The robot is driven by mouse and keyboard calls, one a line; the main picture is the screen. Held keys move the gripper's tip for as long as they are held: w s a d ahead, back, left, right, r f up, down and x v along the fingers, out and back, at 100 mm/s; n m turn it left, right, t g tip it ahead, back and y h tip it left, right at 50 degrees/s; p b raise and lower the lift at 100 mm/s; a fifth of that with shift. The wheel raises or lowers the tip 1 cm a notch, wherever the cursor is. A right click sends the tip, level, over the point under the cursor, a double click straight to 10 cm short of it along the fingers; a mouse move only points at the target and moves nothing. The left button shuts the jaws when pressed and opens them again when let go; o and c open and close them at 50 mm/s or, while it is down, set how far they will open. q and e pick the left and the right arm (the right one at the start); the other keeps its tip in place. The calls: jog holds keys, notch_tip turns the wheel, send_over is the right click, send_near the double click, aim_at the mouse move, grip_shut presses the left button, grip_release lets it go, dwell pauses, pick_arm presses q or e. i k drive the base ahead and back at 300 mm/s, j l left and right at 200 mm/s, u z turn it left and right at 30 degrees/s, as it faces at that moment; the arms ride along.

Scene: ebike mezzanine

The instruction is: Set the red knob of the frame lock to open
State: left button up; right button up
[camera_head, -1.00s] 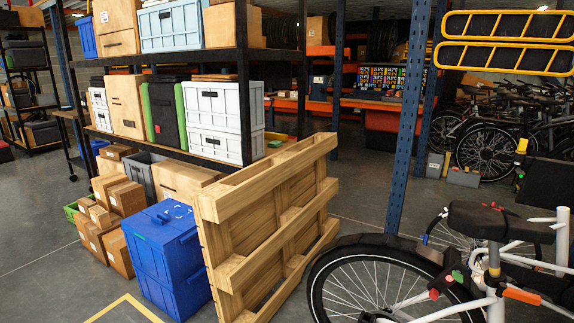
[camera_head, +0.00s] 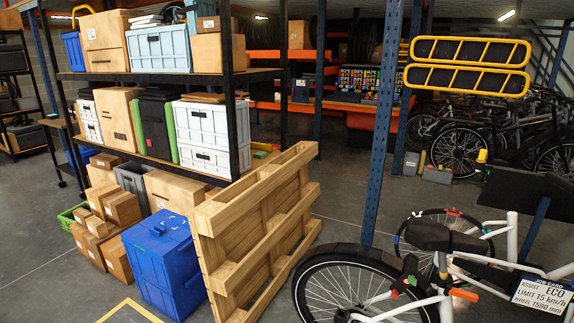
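A white bike (camera_head: 500,275) with a black saddle (camera_head: 432,237) stands at the lower right, partly cut off by the frame edge. Its near wheel (camera_head: 350,290) has a black mudguard. By the frame under the saddle is a dark fitting, perhaps the frame lock (camera_head: 405,272), with a small green part (camera_head: 410,281) and a small red part (camera_head: 394,294), perhaps the knob. They are too small to tell the knob's setting. An orange part (camera_head: 464,295) sticks out to the right. Neither of my grippers is in view.
A wooden pallet (camera_head: 262,225) leans left of the wheel, beside blue crates (camera_head: 165,262). A blue post (camera_head: 382,130) stands behind the wheel. Grey floor (camera_head: 340,222) shows between pallet and post.

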aim_at(395, 293)
jog(key=i+z, duration=0.15)
jog(key=z, duration=0.9)
